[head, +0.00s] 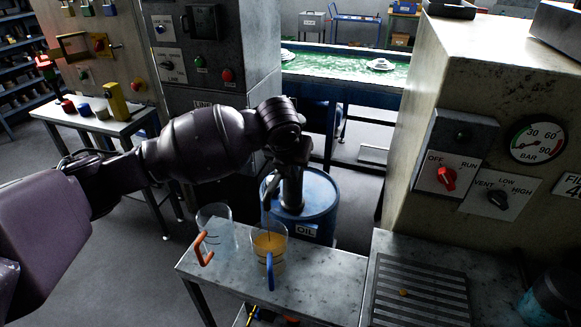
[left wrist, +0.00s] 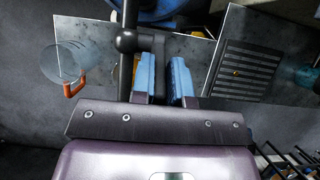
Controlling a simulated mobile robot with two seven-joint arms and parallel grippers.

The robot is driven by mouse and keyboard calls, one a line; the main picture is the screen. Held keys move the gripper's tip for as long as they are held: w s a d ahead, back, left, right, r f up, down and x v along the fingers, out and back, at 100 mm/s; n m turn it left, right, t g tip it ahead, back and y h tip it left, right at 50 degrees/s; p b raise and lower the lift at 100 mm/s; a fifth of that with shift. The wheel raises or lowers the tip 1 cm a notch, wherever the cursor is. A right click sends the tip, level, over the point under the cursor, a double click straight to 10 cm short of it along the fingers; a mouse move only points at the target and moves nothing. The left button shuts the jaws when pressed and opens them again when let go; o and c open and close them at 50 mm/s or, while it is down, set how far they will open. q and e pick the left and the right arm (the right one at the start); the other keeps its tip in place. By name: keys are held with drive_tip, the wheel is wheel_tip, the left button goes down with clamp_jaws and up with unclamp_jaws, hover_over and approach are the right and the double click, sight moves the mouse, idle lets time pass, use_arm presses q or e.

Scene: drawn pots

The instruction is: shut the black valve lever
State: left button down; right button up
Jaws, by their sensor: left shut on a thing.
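My left gripper (left wrist: 162,78) has its two blue fingers around a dark lever (left wrist: 153,42), which joins a rounded fitting on a dark upright pipe (left wrist: 125,78) in the left wrist view. I take this to be the black valve lever. In the head view my wrist hides most of the lever and fingers. A clear mug with a blue handle (head: 270,255) holds orange liquid and stands below my wrist on a metal bench. An empty clear mug with an orange handle (head: 215,232) stands to its left. My right gripper does not show.
A blue oil drum (head: 312,205) stands behind the bench (head: 325,268). To the right is a slotted drain grate (head: 420,292) and a cabinet with a red switch (head: 446,178), a black knob (head: 498,199) and a pressure gauge (head: 538,140).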

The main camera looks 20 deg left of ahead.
use_arm(q)
drive_tip(key=w+g, duration=0.1)
drive_tip(key=g, duration=0.1)
drive_tip(key=shift+w+r+g, duration=0.3)
drive_tip(key=shift+w, duration=0.1)
drive_tip(key=shift+w+f+g, duration=0.1)
drive_tip(key=shift+w+g, duration=0.35)
drive_tip(key=shift+g, duration=0.35)
drive_tip(key=shift+w+g, duration=0.4)
drive_tip(key=shift+g, duration=0.4)
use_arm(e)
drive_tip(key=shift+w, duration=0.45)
use_arm(q)
drive_tip(key=c, duration=1.4)
unclamp_jaws()
wheel_tip(320, 180, up, 11)
drive_tip(key=b, duration=0.1)
drive_tip(key=shift+w+f, duration=0.15)
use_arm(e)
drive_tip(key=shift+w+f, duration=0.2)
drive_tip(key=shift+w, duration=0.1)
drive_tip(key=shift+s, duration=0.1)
